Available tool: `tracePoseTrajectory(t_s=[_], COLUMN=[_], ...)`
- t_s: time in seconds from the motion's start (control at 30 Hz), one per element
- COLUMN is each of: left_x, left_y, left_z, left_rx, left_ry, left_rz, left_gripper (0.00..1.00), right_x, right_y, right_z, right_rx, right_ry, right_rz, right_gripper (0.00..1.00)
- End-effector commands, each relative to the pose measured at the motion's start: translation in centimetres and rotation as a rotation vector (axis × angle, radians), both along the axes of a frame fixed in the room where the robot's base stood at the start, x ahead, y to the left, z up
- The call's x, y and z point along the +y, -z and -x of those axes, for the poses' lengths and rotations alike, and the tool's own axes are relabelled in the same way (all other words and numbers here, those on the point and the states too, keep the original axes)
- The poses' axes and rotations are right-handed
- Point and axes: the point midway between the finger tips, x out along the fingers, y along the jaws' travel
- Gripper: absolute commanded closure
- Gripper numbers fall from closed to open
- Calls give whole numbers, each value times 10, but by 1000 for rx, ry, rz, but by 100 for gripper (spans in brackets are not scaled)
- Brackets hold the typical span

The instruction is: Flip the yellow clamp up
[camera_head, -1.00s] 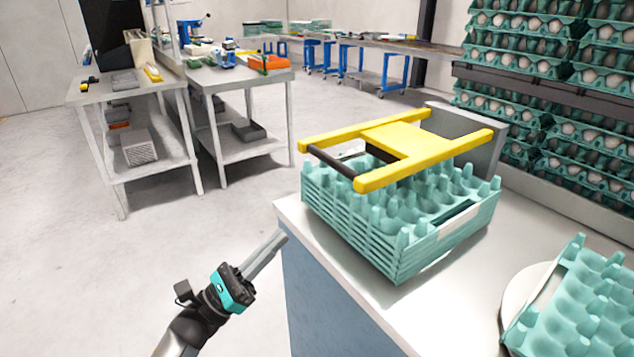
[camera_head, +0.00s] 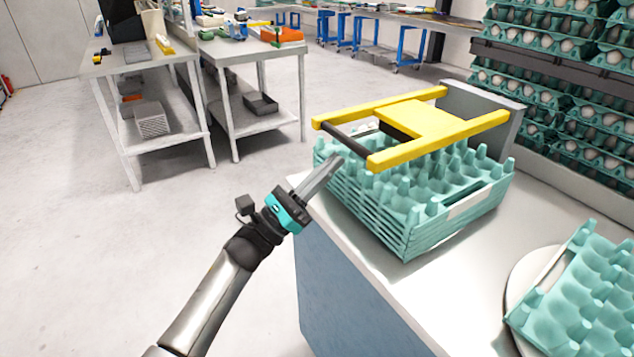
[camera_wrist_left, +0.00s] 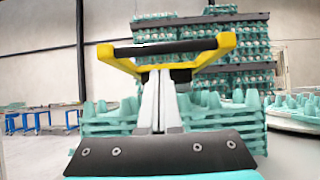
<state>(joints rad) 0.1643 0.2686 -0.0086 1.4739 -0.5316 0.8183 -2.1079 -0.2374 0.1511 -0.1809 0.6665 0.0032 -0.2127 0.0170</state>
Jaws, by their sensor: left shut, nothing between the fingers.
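The yellow clamp (camera_head: 420,117) lies roughly level over a stack of teal egg trays (camera_head: 405,222). Its black crossbar (camera_head: 345,141) joins the two yellow arms at the near left end. My left gripper (camera_head: 334,163) is shut and empty, just below and in front of the crossbar, beside the upper near corner of the stack. In the left wrist view the closed fingers (camera_wrist_left: 159,90) point at the clamp (camera_wrist_left: 220,48), with the black bar (camera_wrist_left: 165,48) across and above the fingertips. I cannot tell whether they touch it. My right gripper is not in view.
The stack stands on a white-topped table (camera_head: 440,285) with a blue side. Another teal tray (camera_head: 585,290) rests on a round white plate (camera_head: 522,268) at the right. Racks of eggs (camera_head: 560,75) stand behind. Open floor lies to the left.

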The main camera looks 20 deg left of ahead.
Motion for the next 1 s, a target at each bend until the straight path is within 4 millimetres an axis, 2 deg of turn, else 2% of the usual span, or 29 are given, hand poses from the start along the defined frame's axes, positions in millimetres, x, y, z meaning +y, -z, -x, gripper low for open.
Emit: tracePoseTrajectory(t_s=[0.03,0.17,0.67,0.87,1.0], left_x=[-1,-2,-2,-2,-2], left_y=[-8,-15,-18,-29,-43], left_z=[-1,-2,-2,-3,-3], left_rx=[-2,0,3,19,42], left_ry=[1,1,1,1,2], left_rz=[-1,0,-2,-16,-35], left_gripper=[100,100,100,100,100], right_x=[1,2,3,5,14], right_y=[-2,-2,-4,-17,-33], right_z=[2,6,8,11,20], right_rx=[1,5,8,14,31], right_ry=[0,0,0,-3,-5], right_rz=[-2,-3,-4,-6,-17], right_gripper=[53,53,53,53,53])
